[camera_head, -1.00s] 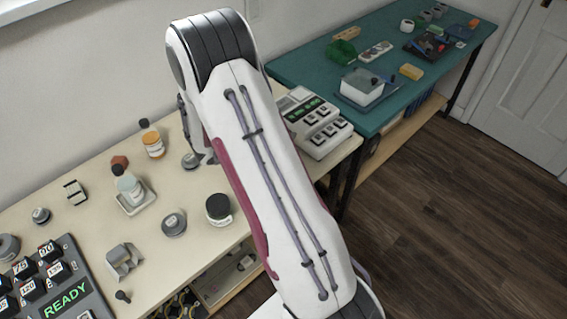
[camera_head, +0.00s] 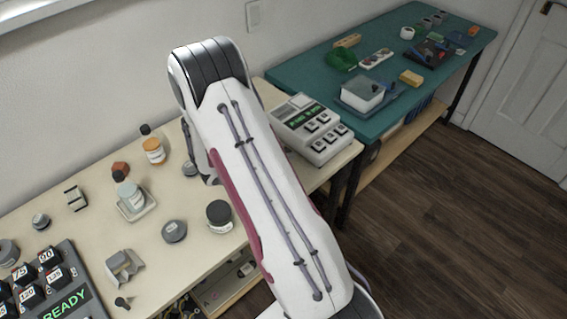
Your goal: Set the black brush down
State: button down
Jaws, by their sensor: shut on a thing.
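I cannot make out the black brush in the head view. My white arm fills the middle of the picture, its dark elbow at the top. Only a little of my forearm and wrist shows past the arm's left edge, above the cream bench (camera_head: 90,190). My gripper's fingers, and anything between them, are hidden behind the arm.
A dark-lidded jar (camera_head: 219,217), a grey round tin (camera_head: 174,231), an orange-labelled bottle (camera_head: 154,151) and a white tray (camera_head: 148,210) with a bottle stand on the bench. A keypad device (camera_head: 312,130) is right of my arm. A teal table (camera_head: 310,72) stands behind.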

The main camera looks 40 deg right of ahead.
jog(key=shift+f, duration=0.45)
jog(key=shift+f, duration=0.1)
jog(key=shift+f, duration=1.8)
jog(key=shift+f, duration=0.1)
jog(key=c, duration=1.8)
grip_release()
jog(key=shift+r, duration=0.2)
